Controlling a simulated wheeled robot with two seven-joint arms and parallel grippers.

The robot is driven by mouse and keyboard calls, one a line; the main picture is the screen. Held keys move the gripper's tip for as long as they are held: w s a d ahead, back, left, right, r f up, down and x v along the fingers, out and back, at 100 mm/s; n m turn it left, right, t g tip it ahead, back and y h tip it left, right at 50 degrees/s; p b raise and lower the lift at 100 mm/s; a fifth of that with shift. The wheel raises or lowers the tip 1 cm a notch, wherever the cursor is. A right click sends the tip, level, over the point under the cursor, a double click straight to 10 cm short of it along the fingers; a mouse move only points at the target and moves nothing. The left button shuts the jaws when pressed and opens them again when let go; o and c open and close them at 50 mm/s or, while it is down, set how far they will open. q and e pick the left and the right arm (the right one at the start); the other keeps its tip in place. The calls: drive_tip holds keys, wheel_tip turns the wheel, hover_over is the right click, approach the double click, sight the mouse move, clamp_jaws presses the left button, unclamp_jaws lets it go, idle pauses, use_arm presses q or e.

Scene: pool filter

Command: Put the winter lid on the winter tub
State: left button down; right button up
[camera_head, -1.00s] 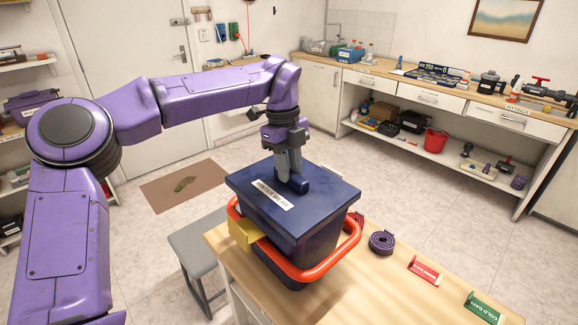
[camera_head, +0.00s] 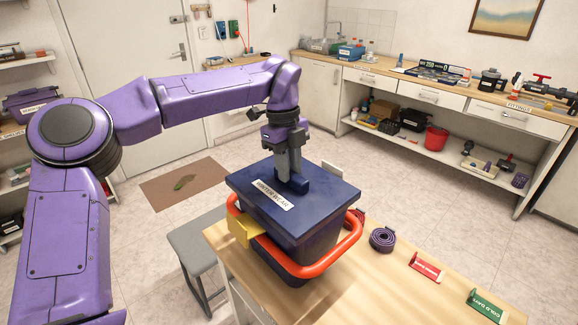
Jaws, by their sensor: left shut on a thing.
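The winter lid (camera_head: 320,196) is dark blue with a white label and a raised handle. It lies over the top of the winter tub (camera_head: 311,248), a dark blue tub with an orange-red handle (camera_head: 325,268) around it and a yellow tag. The tub stands upright at the near left end of the wooden table. My left gripper (camera_head: 292,182) points down and is shut on the lid's handle. Whether the lid is fully seated on the rim cannot be told. My right gripper is not in view.
On the table (camera_head: 375,290), right of the tub, lie a rolled purple strap (camera_head: 382,239), a red sign (camera_head: 426,267) and a green sign (camera_head: 485,306). A grey stool (camera_head: 198,243) stands left of the table. A workbench (camera_head: 440,95) runs along the back wall.

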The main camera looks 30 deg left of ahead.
use_arm(q)
drive_tip(key=shift+f, duration=0.1)
drive_tip(key=c, duration=0.8)
unclamp_jaws()
wheel_tip(320, 180, up, 10)
drive_tip(key=a, duration=0.1)
drive_tip(key=shift+w+a+r+p, duration=0.25)
drive_tip(key=shift+w+p, duration=0.05)
